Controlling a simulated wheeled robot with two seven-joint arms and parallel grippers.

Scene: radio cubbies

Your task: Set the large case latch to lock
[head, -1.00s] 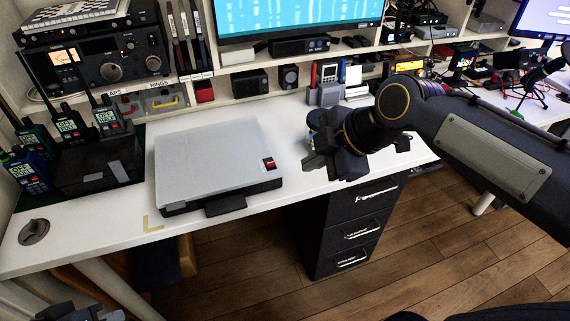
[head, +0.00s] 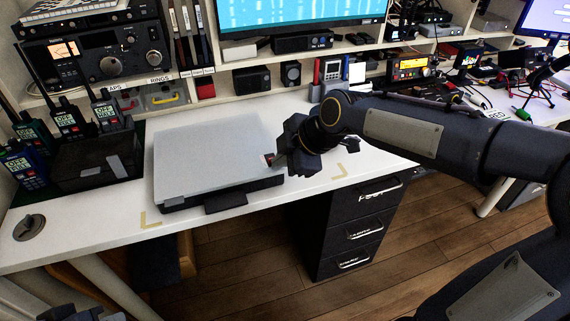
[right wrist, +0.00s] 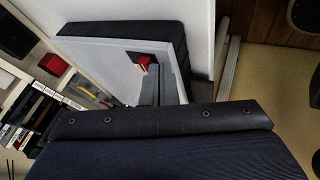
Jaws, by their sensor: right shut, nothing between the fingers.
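The large case (head: 205,160) lies closed on the white desk, with a flat grey lid and black sides. Its red latch (head: 269,159) is at the lid's right edge, partly hidden by my right gripper. The latch also shows in the right wrist view (right wrist: 143,63), on a dark plate. My right gripper (head: 277,163) is shut and empty, its tips at or very near the latch; I cannot tell whether they touch. The latch's setting cannot be read. Part of my left gripper (head: 84,313) shows at the bottom left, away from the case.
A smaller black case (head: 95,165) and several handheld radios (head: 68,122) stand left of the large case. Shelves with a radio (head: 100,62) and a monitor (head: 300,15) are behind. Black drawers (head: 352,225) stand under the desk. Desk in front of the case is clear.

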